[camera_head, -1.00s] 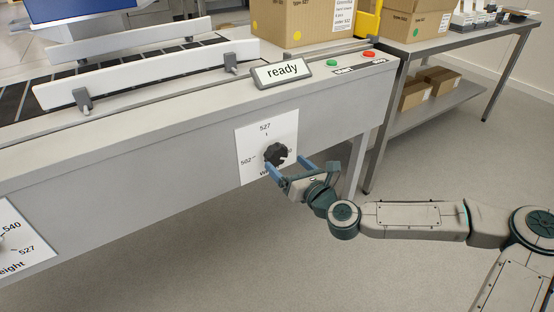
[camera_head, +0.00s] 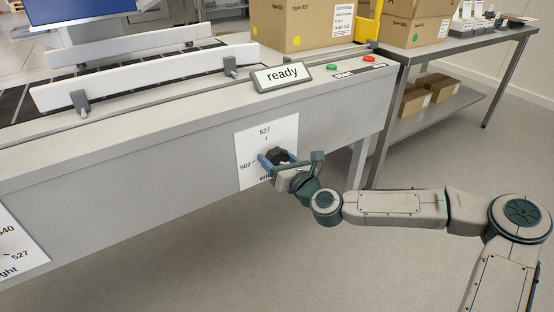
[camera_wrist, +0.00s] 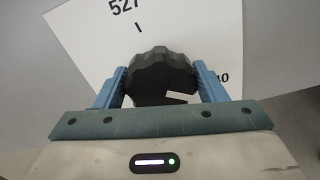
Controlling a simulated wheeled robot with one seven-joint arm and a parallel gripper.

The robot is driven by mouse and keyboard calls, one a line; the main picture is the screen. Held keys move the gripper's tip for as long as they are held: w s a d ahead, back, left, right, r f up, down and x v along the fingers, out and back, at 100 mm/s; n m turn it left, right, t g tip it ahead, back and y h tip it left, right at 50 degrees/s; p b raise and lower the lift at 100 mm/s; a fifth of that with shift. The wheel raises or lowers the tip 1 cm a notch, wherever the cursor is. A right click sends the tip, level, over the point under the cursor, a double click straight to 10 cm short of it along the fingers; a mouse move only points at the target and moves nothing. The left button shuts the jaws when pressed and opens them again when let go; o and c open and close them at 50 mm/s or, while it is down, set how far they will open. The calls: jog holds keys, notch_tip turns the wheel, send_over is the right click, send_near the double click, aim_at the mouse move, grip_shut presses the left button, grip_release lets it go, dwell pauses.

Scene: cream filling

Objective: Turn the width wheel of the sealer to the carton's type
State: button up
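The width wheel (camera_head: 281,155) is a black ridged knob on a white dial plate (camera_head: 251,144) on the sealer's front. The plate shows 502 at left, 527 at top, and a partly hidden number ending in 0 at right in the wrist view. The wheel (camera_wrist: 161,73) has a white pointer mark (camera_wrist: 177,97) at its lower right, away from 527. My gripper (camera_head: 278,159) has its blue fingers on either side of the wheel, looking open with very little gap. The carton (camera_head: 290,30), labelled type 527, stands on the sealer at the back.
The sealer (camera_head: 150,165) bears a sign reading "ready" (camera_head: 282,74), a green button (camera_head: 332,68) and a red button (camera_head: 370,58). A second dial plate (camera_head: 15,245) is at lower left. A side table (camera_head: 450,45) holds more cartons. The floor in front is clear.

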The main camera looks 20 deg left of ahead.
jog(key=shift+n, duration=0.3)
jog(key=n+p, duration=0.2)
jog(key=n, duration=0.3)
jog(key=shift+s+n, duration=0.1)
jog(key=shift+n, duration=0.2)
jog(key=n+p, duration=0.1)
jog(key=n, duration=0.5)
jog(key=shift+a+n+p, duration=0.1)
jog(key=shift+n+p, duration=0.2)
jog(key=shift+p, duration=0.05)
jog(key=n, duration=0.6)
jog(key=shift+f, duration=0.15)
jog(key=n, duration=0.4)
jog(key=shift+f, duration=0.1)
jog(key=shift+n+b, duration=0.45)
jog(key=shift+n, duration=0.95)
jog(key=o, duration=1)
